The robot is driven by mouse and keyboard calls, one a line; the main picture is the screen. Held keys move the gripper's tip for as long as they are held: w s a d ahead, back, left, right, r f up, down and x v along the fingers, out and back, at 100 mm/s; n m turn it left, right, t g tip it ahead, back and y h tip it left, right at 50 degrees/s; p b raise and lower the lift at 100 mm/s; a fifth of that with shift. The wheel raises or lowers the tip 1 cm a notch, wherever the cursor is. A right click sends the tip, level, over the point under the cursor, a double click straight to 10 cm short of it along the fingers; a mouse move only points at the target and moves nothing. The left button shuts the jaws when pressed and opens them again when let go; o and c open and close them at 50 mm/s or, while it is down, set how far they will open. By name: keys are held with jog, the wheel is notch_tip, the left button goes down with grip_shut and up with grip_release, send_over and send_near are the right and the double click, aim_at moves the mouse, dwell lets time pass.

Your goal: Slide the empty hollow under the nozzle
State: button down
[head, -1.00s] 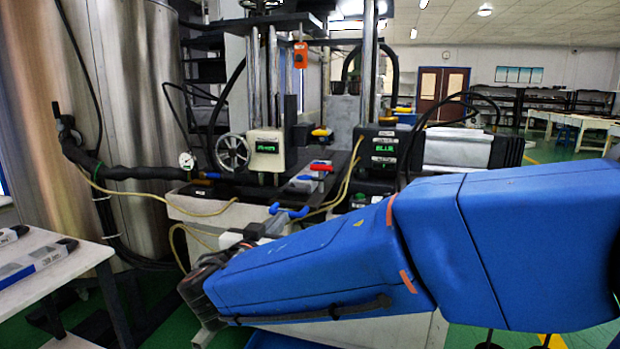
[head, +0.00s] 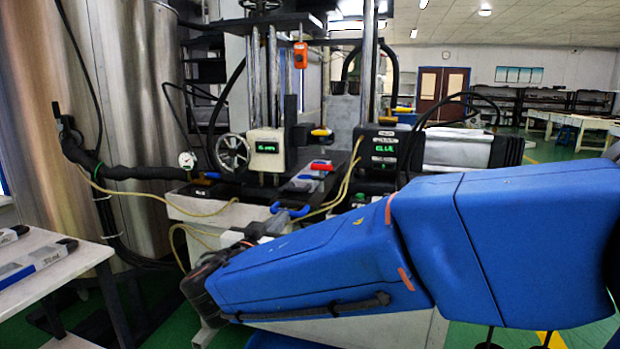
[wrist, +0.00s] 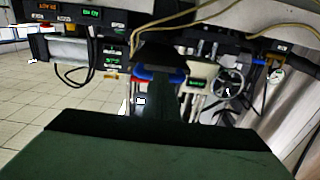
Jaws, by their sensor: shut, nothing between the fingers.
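A blue U-shaped handle (head: 290,210) is at the front end of the slide on the machine, with a red handle (head: 322,167) farther back. My gripper (head: 268,229) is low in front of the machine, just left of and below the blue handle, and partly hidden by my arm. In the wrist view my gripper (wrist: 160,62) is a dark, shut shape overlapping the blue handle (wrist: 146,73), which shows at both sides. I cannot tell whether they touch. The hollows and the nozzle cannot be made out.
A pale handwheel (head: 232,152) and a gauge (head: 187,160) are on the machine's left. A yellowish hose (head: 205,212) loops along the front. A white table (head: 62,272) stands at the left. A steel tank (head: 135,100) is behind.

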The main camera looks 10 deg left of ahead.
aim_at(297, 197)
jog(key=shift+w+d, duration=0.2)
jog(key=shift+w, duration=2.5)
jog(key=shift+w+d, duration=0.2)
jog(key=shift+w, duration=2.5)
jog(key=shift+w+d, duration=0.1)
jog(key=shift+w, duration=0.85)
jog(key=s, duration=0.7)
jog(key=shift+a, duration=0.3)
jog(key=shift+d, duration=0.1)
